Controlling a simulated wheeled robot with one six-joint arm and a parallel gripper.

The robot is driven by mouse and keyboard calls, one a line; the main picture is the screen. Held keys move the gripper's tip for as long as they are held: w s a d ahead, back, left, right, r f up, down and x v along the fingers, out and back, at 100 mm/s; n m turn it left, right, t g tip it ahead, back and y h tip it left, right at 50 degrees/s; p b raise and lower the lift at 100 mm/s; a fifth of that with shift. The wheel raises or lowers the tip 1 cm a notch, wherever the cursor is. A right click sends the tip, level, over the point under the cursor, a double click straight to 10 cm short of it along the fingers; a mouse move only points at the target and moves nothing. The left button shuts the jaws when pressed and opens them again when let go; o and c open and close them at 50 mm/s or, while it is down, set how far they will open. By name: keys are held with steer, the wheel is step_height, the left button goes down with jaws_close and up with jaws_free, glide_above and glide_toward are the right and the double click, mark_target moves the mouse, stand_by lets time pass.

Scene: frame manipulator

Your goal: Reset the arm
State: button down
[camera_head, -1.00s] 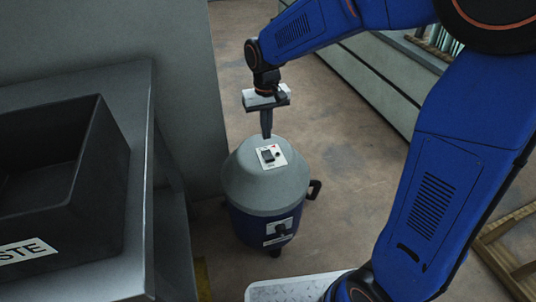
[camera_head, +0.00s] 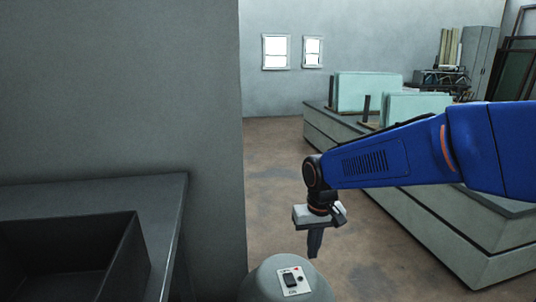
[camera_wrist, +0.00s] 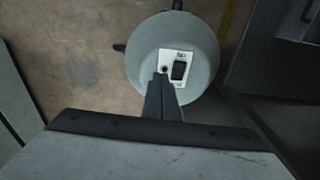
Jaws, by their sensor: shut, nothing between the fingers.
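My gripper (camera_head: 314,252) hangs pointing down at the end of my blue arm, with its fingers together and nothing between them. Below it stands a grey domed canister (camera_head: 262,285) with a white switch plate (camera_head: 293,281) on its top. In the wrist view the canister (camera_wrist: 200,45) lies under my gripper (camera_wrist: 163,80), and the fingertips overlap the lower left edge of the switch plate (camera_wrist: 176,66). The head view shows a gap between the fingertips and the canister top.
A dark open bin (camera_head: 70,262) sits on a grey bench (camera_head: 165,215) at the left, beside a grey wall (camera_head: 210,100). A long low grey bench (camera_head: 440,240) with pale green panels (camera_head: 367,92) stands behind my arm. Bare floor (camera_head: 272,160) lies between.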

steer(key=s+d+r+m+t, duration=0.1)
steer(key=s+d+r+t, duration=0.1)
steer(key=s+d, duration=0.6)
steer(key=s+d+r+t, duration=0.1)
steer(key=s+d+r, duration=0.1)
steer(key=s+d, duration=0.6)
steer(key=shift+s+m+t, duration=0.4)
steer(key=shift+s, duration=2.45)
